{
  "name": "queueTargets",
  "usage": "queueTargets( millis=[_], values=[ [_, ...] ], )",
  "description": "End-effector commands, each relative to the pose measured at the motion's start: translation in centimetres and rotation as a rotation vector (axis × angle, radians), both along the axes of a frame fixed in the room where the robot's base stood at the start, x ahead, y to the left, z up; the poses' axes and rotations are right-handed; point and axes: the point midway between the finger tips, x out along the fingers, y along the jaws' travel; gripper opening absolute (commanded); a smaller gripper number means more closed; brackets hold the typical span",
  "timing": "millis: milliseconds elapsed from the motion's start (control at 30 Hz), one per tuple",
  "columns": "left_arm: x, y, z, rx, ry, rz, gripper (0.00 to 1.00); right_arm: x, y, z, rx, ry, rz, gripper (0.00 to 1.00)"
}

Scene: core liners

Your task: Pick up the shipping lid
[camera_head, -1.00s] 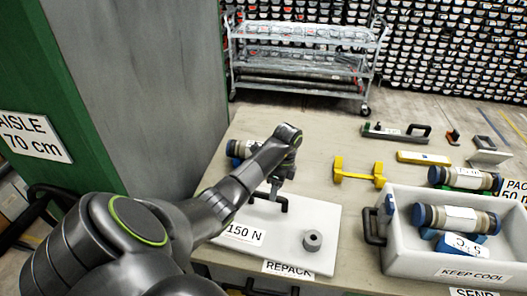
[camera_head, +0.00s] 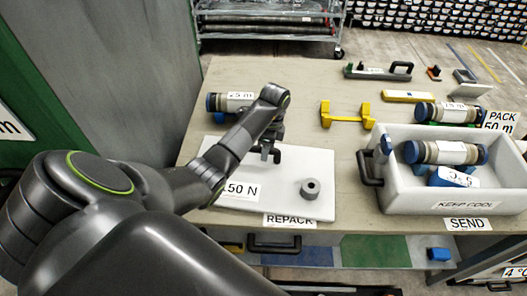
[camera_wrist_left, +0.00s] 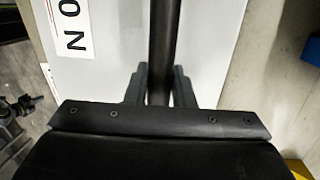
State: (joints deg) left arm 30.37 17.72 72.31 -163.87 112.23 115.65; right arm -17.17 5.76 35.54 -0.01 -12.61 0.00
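The shipping lid (camera_head: 304,167) is a flat white board with a dark handle, a "150 N" label and a round grey knob (camera_head: 310,189). It lies at the front left of the table, above the "REPACK" label. My left gripper (camera_head: 268,152) is down at the handle, pointing at the lid. In the left wrist view the dark handle bar (camera_wrist_left: 163,40) runs between the two fingers of the gripper (camera_wrist_left: 161,82), close to both. Whether they press on it cannot be seen. The lid (camera_wrist_left: 112,65) fills the background there. My right gripper is not in view.
A white "KEEP COOL" box (camera_head: 400,198) with a blue-capped cylinder (camera_head: 445,152) stands right of the lid. Another cylinder (camera_head: 228,102) lies behind my left arm. A yellow stand (camera_head: 345,114) is farther back. Bare table separates lid and box.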

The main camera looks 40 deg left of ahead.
Motion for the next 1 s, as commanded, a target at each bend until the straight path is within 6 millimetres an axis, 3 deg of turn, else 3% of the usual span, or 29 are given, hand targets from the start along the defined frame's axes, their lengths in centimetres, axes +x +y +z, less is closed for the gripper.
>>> queueTargets(
  millis=[133, 300, 667, 1000],
  values=[
    [0.0, 0.0, 0.0, 0.001, 0.001, 0.0, 0.0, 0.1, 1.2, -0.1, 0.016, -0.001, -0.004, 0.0],
    [0.0, 0.1, -0.1, 0.001, 0.001, 0.0, 0.0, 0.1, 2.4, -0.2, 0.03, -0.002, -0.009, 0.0],
    [0.0, 0.0, 0.1, 0.001, 0.0, -0.001, 0.0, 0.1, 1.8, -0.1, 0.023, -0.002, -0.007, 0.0],
    [0.1, 0.0, 3.7, 0.0, -0.002, -0.001, 0.0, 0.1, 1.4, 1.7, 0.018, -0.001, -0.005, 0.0]
  ],
)
